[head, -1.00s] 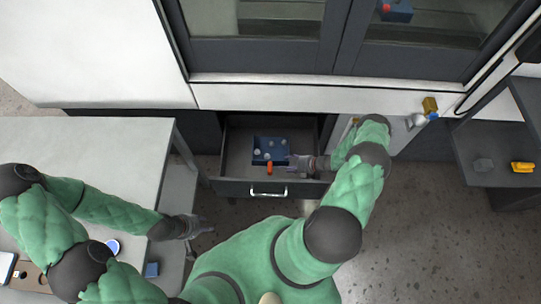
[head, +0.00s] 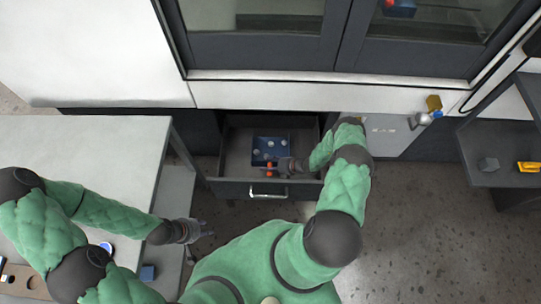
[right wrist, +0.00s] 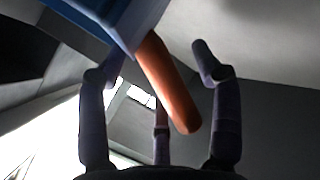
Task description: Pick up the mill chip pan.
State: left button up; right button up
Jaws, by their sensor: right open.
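The mill chip pan (head: 264,145) is a blue tray with an orange handle, lying in an open drawer with several small grey pieces in it. Its orange handle (head: 271,172) points toward the drawer front. My right gripper (head: 281,168) is open at the handle, inside the drawer. In the right wrist view, the orange handle (right wrist: 168,82) hangs between the spread fingers of my right gripper (right wrist: 158,72), with the blue pan wall (right wrist: 100,20) above. I see no grip on it. My left gripper (head: 204,229) looks open and empty, beside the table's right side.
The drawer (head: 235,188) has a silver pull on its front. The machine's dark-framed doors (head: 260,55) stand behind it. A white table (head: 90,150) is at left. A dark shelf (head: 500,178) at right holds a yellow item (head: 529,167) and a grey block (head: 488,164).

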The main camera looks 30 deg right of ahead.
grip_shut()
dwell(0.4)
